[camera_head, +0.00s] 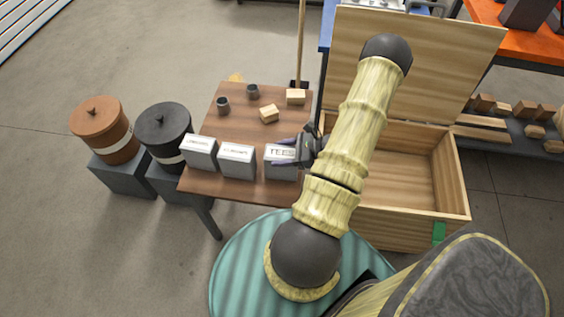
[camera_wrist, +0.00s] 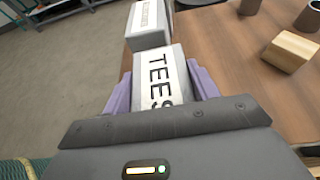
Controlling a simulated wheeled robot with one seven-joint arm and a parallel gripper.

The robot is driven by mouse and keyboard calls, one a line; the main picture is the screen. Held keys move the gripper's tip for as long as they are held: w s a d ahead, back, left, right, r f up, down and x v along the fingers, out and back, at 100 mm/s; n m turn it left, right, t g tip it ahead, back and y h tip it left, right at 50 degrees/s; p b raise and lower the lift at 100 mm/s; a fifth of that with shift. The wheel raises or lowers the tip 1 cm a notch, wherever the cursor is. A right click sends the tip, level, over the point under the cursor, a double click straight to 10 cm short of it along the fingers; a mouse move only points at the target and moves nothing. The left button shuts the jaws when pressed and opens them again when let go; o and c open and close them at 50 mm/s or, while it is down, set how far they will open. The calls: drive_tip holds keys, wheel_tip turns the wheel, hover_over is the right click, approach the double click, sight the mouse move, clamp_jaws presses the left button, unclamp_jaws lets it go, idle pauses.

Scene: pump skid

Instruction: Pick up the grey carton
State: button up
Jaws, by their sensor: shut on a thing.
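Three grey cartons with white lettered tops are in a row along the near edge of the brown table (camera_head: 232,111): a left carton (camera_head: 198,153), a middle carton (camera_head: 236,161) and a right carton (camera_head: 281,170). My gripper (camera_head: 285,152) is at the right carton. In the wrist view its two purple fingers (camera_wrist: 160,92) are shut on the sides of this carton (camera_wrist: 158,75), whose label reads "TEES", partly cut off by the gripper body. A neighbouring carton (camera_wrist: 149,24) shows beyond it. I cannot tell whether the held carton touches the table.
Wooden blocks (camera_head: 268,114) and dark cups (camera_head: 223,105) stand farther back on the table. An open wooden chest (camera_head: 455,170) is to the right. Brown (camera_head: 103,125) and black (camera_head: 165,130) lidded pots are on the left. My arm crosses in front of the chest.

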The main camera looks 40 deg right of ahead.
wheel_tip(320, 180, up, 10)
drive_tip(key=shift+r+p, duration=0.1)
drive_tip(key=shift+p, duration=0.2)
idle(0.4)
idle(0.5)
